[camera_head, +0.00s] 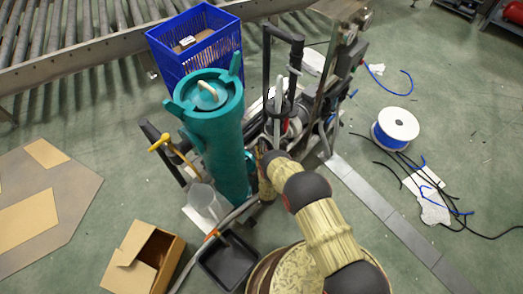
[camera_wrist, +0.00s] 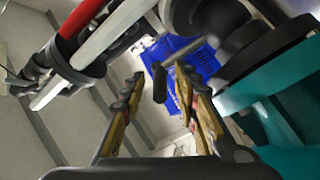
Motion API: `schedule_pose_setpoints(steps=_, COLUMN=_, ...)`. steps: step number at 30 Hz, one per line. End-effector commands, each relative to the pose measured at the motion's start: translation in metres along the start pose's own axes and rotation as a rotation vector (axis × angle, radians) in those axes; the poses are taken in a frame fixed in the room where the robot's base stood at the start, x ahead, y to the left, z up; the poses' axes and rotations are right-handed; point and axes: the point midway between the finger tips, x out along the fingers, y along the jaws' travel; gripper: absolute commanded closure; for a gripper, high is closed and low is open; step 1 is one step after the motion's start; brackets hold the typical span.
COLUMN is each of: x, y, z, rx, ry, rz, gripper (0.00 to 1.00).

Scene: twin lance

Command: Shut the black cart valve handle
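In the wrist view a small black handle (camera_wrist: 160,82) with a thin stem shows in the space between my fingertips; it looks like the cart valve handle. My gripper (camera_wrist: 158,92) is open, its two tan-and-black fingers apart on either side of the handle, and I see no clear contact. In the head view my gripper (camera_head: 264,168) is partly hidden by my wrist and sits low beside the teal cylinder (camera_head: 217,130) on the cart. I cannot pick out the valve handle in the head view.
A blue crate (camera_head: 195,45) stands behind the cylinder. The cart's black upright frame (camera_head: 267,75) rises beside my gripper. A yellow-handled tool (camera_head: 160,143) leans at the left. A grey bin (camera_head: 230,262) and a cardboard box (camera_head: 140,262) lie in front. A cable spool (camera_head: 398,124) is at right.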

Motion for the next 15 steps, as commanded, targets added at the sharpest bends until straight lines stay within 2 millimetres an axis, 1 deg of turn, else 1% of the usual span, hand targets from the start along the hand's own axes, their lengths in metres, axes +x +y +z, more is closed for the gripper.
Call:
schedule_pose_setpoints(steps=7, x=0.0005, y=0.0001, z=-0.0002, rx=0.0, ry=0.0, rz=-0.001, gripper=0.7)
schedule_pose_setpoints(steps=15, x=0.0003, y=-0.0001, z=-0.0002, rx=0.0, ry=0.0, rz=-0.001, gripper=0.85)
